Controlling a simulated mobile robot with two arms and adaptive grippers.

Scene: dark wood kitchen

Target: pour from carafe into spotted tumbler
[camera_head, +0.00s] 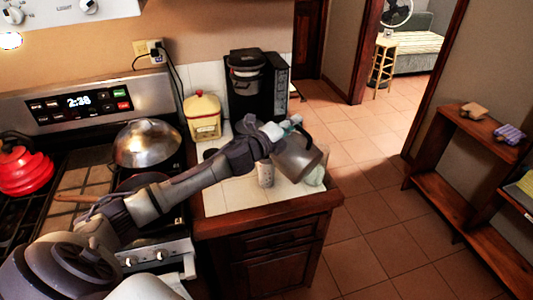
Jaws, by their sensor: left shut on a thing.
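My left gripper (272,131) is shut on the carafe (298,158), a grey see-through vessel, and holds it at its upper part over the tiled counter corner. The carafe looks tilted. The spotted tumbler (265,174), small and pale, stands upright on the counter, just left of and below the carafe in the picture. My forearm and the carafe hide part of the area around its top. I cannot tell whether any liquid is flowing. My right gripper is not in view.
A black coffee maker (257,85) and a yellow canister with a red lid (203,117) stand behind my arm. A pale green item (316,176) sits near the counter's right edge. The stove with a red kettle (22,168) and silver domed pan (146,145) is left.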

